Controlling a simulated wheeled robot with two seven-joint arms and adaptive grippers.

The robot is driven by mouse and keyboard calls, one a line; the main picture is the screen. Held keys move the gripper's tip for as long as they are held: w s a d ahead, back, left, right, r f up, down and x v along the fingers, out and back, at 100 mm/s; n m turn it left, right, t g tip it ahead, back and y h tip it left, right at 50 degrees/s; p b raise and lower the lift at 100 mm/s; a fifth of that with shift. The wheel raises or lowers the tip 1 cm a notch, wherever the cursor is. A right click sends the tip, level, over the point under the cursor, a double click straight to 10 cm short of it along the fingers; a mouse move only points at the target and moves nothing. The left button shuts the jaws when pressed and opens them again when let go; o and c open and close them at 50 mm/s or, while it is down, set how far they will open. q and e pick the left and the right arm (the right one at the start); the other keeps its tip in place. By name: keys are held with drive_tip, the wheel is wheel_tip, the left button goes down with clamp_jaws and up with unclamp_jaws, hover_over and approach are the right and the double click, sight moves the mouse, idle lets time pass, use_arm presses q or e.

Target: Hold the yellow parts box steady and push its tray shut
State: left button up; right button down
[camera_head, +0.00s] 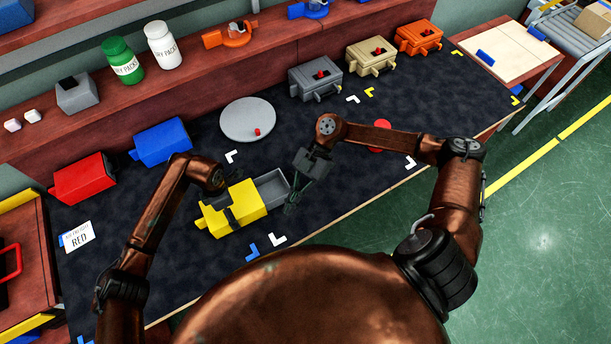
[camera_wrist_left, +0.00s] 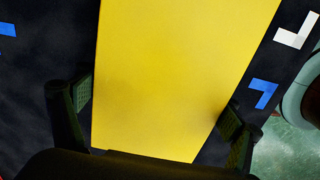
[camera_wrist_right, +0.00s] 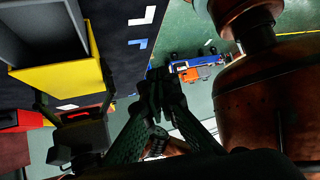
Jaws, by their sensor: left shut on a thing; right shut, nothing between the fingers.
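The yellow parts box (camera_head: 243,197) lies on the dark mat near its front edge. Its grey tray (camera_head: 273,184) sticks out of the right end, open and seemingly empty. My left gripper (camera_head: 225,212) is shut across the box from above; in the left wrist view the yellow top (camera_wrist_left: 180,70) fills the space between the fingers. My right gripper (camera_head: 291,206) is shut and empty, fingers pointing down just beyond the tray's outer end. The right wrist view shows its closed fingertips (camera_wrist_right: 162,85), with the yellow box (camera_wrist_right: 62,80) and grey tray (camera_wrist_right: 35,28) to their left. Contact with the tray is unclear.
A blue box (camera_head: 162,142) and a red box (camera_head: 84,179) lie behind and left. A round grey plate (camera_head: 247,122) bears a small red piece. Grey (camera_head: 316,80), tan (camera_head: 371,58) and orange (camera_head: 419,38) boxes stand at the back. The mat right of my right gripper is mostly clear.

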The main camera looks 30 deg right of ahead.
drive_tip(key=w+d+f+m+t, duration=0.1)
drive_tip(key=d+f+m+t, duration=0.1)
drive_tip(key=d+m+t, duration=0.3)
drive_tip(key=w+d+f+m+t+y, duration=0.1)
drive_tip(key=d+f+m+t, duration=0.2)
drive_tip(key=d+m, duration=0.7)
drive_tip(key=w+d+f+m+t, duration=0.2)
drive_tip(key=d+m+t, duration=0.5)
drive_tip(key=m, duration=0.7)
drive_tip(key=shift+d+f+t+y, duration=0.25)
drive_tip(key=shift+f+t+y, duration=0.05)
drive_tip(key=shift+f+t, duration=0.15)
drive_tip(key=x, duration=1)
drive_tip(key=shift+a, duration=0.15)
drive_tip(key=shift+s+a+f, duration=0.1)
drive_tip(key=shift+a+f, duration=0.05)
drive_tip(key=shift+a, duration=0.4)
drive_tip(key=shift+a+f, duration=0.15)
drive_tip(key=shift+a, duration=0.45)
drive_tip(key=shift+a+f, duration=0.1)
drive_tip(key=shift+a, duration=0.5)
